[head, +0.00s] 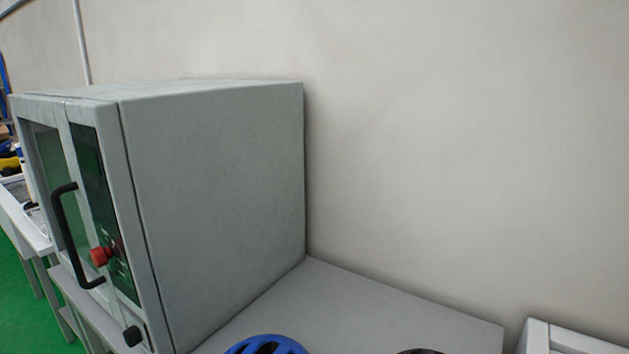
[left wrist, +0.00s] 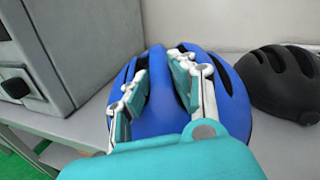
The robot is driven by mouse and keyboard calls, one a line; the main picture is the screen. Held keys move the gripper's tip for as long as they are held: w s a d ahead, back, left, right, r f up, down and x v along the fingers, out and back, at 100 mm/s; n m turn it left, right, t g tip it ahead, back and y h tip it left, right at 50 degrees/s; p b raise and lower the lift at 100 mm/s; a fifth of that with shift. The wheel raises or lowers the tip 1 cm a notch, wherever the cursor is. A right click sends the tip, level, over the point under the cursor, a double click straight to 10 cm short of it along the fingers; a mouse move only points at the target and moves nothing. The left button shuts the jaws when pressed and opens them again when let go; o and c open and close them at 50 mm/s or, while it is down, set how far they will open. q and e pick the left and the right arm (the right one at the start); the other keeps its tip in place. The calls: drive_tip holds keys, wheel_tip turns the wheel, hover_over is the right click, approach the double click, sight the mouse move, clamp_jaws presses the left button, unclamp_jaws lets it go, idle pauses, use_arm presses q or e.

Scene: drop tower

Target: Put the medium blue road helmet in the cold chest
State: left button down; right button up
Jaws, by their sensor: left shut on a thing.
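A blue helmet (head: 266,346) shows only its top at the bottom edge of the head view. In the left wrist view the blue helmet (left wrist: 226,98) fills the middle, with dark vents in its shell. My left gripper (left wrist: 162,72) is over the helmet with its two teal and white fingers shut on its shell. A grey box-shaped cabinet (head: 215,200) stands left of the helmet, its front door with a dark handle closed. I cannot tell whether it is the cold chest. My right gripper is in neither view.
A black helmet (left wrist: 278,80) sits right of the blue one on the grey bench (head: 370,305). A wall rises behind the bench. A white-edged thing (head: 565,340) is at the lower right. Bench space behind the helmets is clear.

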use_arm(q)
drive_tip(key=s+a+n+t+y, duration=0.1)
drive_tip(key=s+a+n+y, duration=0.2)
drive_tip(key=s+a+y, duration=0.1)
drive_tip(key=shift+s+n+y, duration=0.4)
drive_tip(key=shift+s+y, duration=0.4)
drive_tip(key=shift+y, duration=0.1)
drive_tip(key=shift+f, duration=0.1)
